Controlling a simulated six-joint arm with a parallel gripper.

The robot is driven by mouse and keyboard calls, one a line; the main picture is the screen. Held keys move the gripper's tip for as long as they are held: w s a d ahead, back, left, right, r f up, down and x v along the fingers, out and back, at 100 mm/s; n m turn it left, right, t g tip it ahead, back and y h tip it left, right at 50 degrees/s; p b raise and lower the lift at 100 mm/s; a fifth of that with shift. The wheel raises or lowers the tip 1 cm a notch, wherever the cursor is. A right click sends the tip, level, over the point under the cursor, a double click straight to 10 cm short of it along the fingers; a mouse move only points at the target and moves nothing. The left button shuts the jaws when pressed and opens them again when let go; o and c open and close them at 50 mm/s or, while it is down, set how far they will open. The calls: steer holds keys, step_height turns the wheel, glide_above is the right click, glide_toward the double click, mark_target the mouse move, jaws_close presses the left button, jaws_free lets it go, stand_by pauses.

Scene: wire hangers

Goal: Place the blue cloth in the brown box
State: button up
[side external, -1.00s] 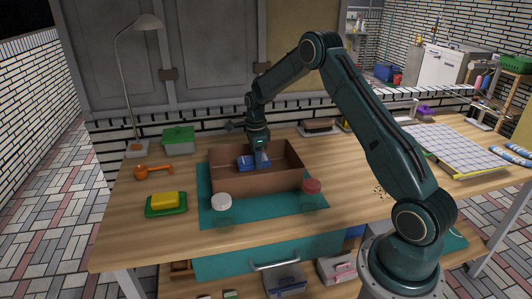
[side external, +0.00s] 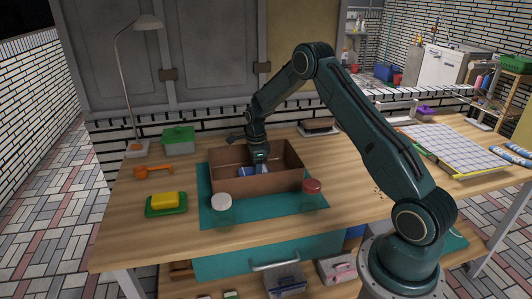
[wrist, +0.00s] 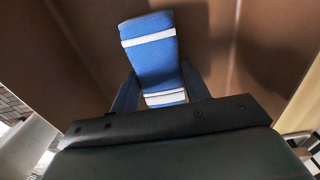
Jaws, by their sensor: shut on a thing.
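The blue cloth (wrist: 153,55), with white stripes, is between my gripper's fingers in the wrist view, its far end reaching forward over the brown box's floor. In the side view only a small part of the blue cloth (side external: 243,171) shows above the front wall. The open brown box (side external: 257,182) stands on a teal mat. My gripper (wrist: 158,92) is shut on the cloth and points down inside the box; its fingertips are partly hidden by the front wall in the side view. I cannot tell whether the cloth touches the box floor.
A white-lidded jar (side external: 222,202) and a red-lidded jar (side external: 311,188) stand in front of the box. A yellow sponge on a green tray (side external: 166,203), an orange tool (side external: 153,170) and a green box (side external: 178,138) are to the left. The lamp (side external: 135,80) stands behind.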

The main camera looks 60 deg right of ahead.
steer(key=shift+f, duration=0.1)
steer(key=o, duration=0.9)
steer(key=shift+o, duration=0.2)
step_height(320, 180, up, 12)
steer(key=shift+r, duration=0.2)
stand_by(0.5)
